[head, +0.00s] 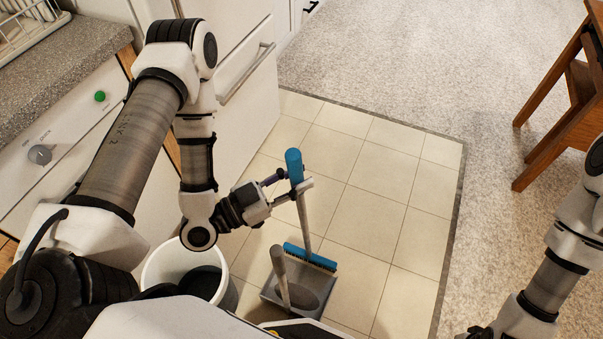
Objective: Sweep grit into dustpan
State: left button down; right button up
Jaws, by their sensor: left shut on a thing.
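My left gripper (292,190) is shut on the handle of a broom (302,215), just below its blue top grip. The broom stands nearly upright, and its blue head with bristles (310,257) is at the back edge of the dustpan. The grey dustpan (268,295) lies on the tiles with its own handle (280,273) pointing up. I cannot tell whether the broom head touches the floor or the pan. No grit can be made out on the tiles or in the pan at this size. My right arm shows at the right edge, but its gripper is out of view.
A white bucket (158,266) with dark contents stands left of the dustpan, partly behind my left arm. White cabinets (248,110) border the tiles on the left. A wooden chair (572,110) stands on the carpet (420,60). The tiles (380,225) right of the broom are clear.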

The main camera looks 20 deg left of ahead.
pick_arm(q)
jog(key=shift+r, duration=0.2)
jog(key=shift+w+r+p, duration=0.15)
jog(key=shift+r+p, duration=0.15)
jog(key=shift+p, duration=0.15)
jog(key=w+r+p, duration=0.4)
jog(key=r, duration=0.1)
jog(key=shift+w, duration=0.3)
jog(key=shift+r, duration=0.1)
